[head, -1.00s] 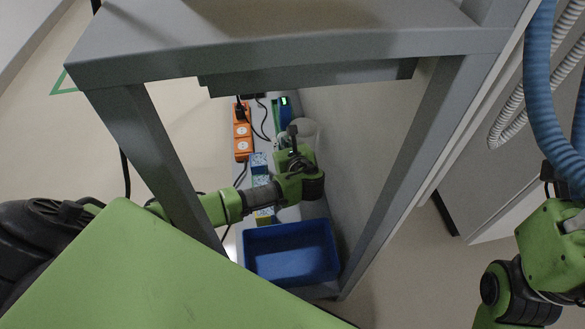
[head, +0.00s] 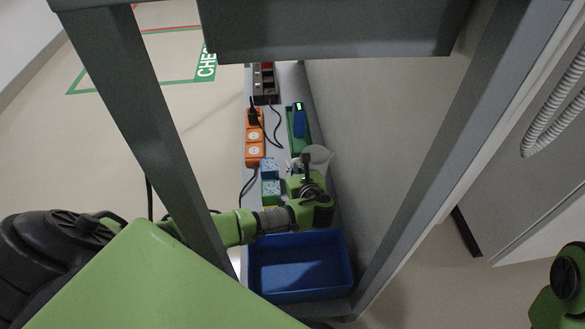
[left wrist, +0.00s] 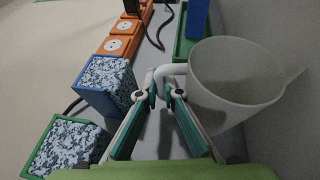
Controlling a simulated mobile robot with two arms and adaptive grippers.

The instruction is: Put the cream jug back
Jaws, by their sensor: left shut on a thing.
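The cream jug (left wrist: 235,82) is a pale, wide-mouthed vessel, upright or nearly so, at the right in the left wrist view. It also shows in the head view as a pale rim (head: 320,154) beyond my left gripper (head: 302,172). In the left wrist view my left gripper (left wrist: 164,92) is shut on the jug's handle (left wrist: 166,71). The jug's base is hidden, so I cannot tell whether it touches the shelf. My right gripper is not in view; only part of my right arm shows at the lower right edge.
On the narrow grey shelf are a blue bin (head: 300,268), speckled blue and green boxes (head: 270,178), orange sockets (head: 255,150) with a black cable, and a green tray (head: 298,128) holding a blue item. Grey frame posts (head: 140,110) stand either side; a wall runs along the right.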

